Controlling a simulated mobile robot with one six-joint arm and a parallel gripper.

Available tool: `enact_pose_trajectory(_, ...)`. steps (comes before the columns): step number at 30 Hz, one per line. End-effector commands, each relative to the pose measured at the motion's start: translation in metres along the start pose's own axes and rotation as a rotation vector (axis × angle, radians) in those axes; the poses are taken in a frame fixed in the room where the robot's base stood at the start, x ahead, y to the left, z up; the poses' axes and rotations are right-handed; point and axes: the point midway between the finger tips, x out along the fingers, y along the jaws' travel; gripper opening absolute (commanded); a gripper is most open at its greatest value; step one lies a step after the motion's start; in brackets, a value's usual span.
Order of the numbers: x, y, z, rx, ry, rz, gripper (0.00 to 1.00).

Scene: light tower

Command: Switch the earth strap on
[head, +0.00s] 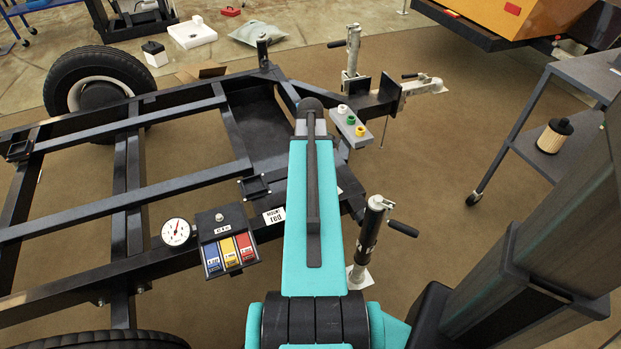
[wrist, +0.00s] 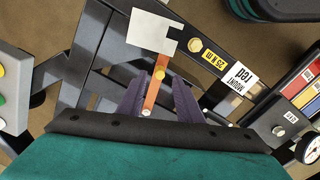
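In the head view my teal arm hides the gripper and the strap.
The dark trailer frame (head: 178,137) lies below. A box with blue, yellow and red tabs (head: 228,237) and a round gauge (head: 176,232) sit left of my arm. A button panel (head: 350,124) and a jack post (head: 369,240) stand right of it. A grey cart (head: 572,145) is further right.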

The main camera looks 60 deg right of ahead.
Motion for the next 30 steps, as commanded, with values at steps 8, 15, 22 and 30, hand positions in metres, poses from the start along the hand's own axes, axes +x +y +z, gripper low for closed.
enact_pose_trajectory(8, 0.025, 0.000, 0.000, 0.000, 0.000, 0.000, 0.33)
enact_pose_trajectory(15, 0.028, 0.000, 0.000, 0.000, 0.001, 0.001, 0.33)
enact_pose_trajectory(22, 0.028, 0.000, 0.000, 0.000, 0.001, 0.001, 0.17)
enact_pose_trajectory(30, 0.028, 0.000, 0.001, 0.001, 0.000, 0.001, 0.00)
